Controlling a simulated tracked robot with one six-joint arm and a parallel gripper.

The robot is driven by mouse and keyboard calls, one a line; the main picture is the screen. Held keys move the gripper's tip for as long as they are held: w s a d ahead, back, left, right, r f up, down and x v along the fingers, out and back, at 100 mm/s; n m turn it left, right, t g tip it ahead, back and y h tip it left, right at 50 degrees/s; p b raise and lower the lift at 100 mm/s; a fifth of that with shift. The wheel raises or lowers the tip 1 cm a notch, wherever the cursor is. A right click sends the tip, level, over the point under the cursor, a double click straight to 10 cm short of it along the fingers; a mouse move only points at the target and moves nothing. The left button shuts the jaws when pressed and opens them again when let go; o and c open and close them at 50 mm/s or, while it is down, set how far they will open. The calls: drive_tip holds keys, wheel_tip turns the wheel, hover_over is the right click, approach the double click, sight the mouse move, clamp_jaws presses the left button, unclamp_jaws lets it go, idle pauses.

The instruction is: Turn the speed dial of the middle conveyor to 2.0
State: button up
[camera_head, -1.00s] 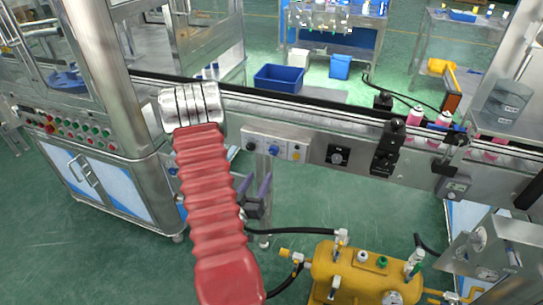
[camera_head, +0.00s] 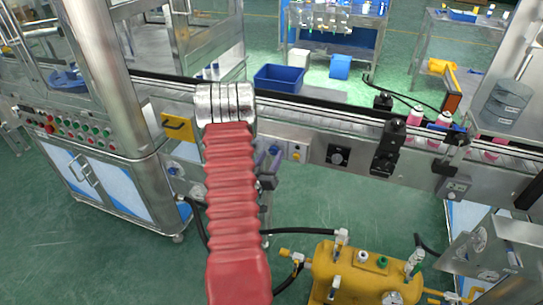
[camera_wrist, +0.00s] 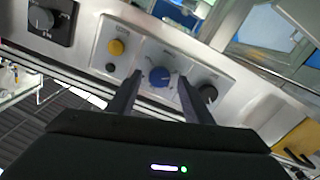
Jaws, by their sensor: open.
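A black round dial on a square black plate (camera_head: 338,155) is on the conveyor's front rail in the head view. The same dial (camera_wrist: 42,17) is at the upper left in the wrist view. Its pointer is too small to read. My gripper (camera_wrist: 159,78) is open and empty. In the wrist view its fingertips are on either side of a blue knob (camera_wrist: 159,76) on a grey panel; contact cannot be told. In the head view my arm partly hides this panel, and my gripper (camera_head: 267,166) is just below the blue knob (camera_head: 274,150).
The panel also has a yellow button (camera_wrist: 116,47) and a black knob (camera_wrist: 208,93). A black device (camera_head: 386,150) protrudes from the rail right of the dial. A yellow tank (camera_head: 365,270) with hoses stands below. A yellow handle plate (camera_head: 178,127) is left of my arm.

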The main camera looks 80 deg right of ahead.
drive_tip(key=shift+s+d, duration=0.1)
drive_tip(key=shift+d, duration=0.85)
drive_tip(key=shift+a, duration=0.1)
drive_tip(key=c, duration=1.1)
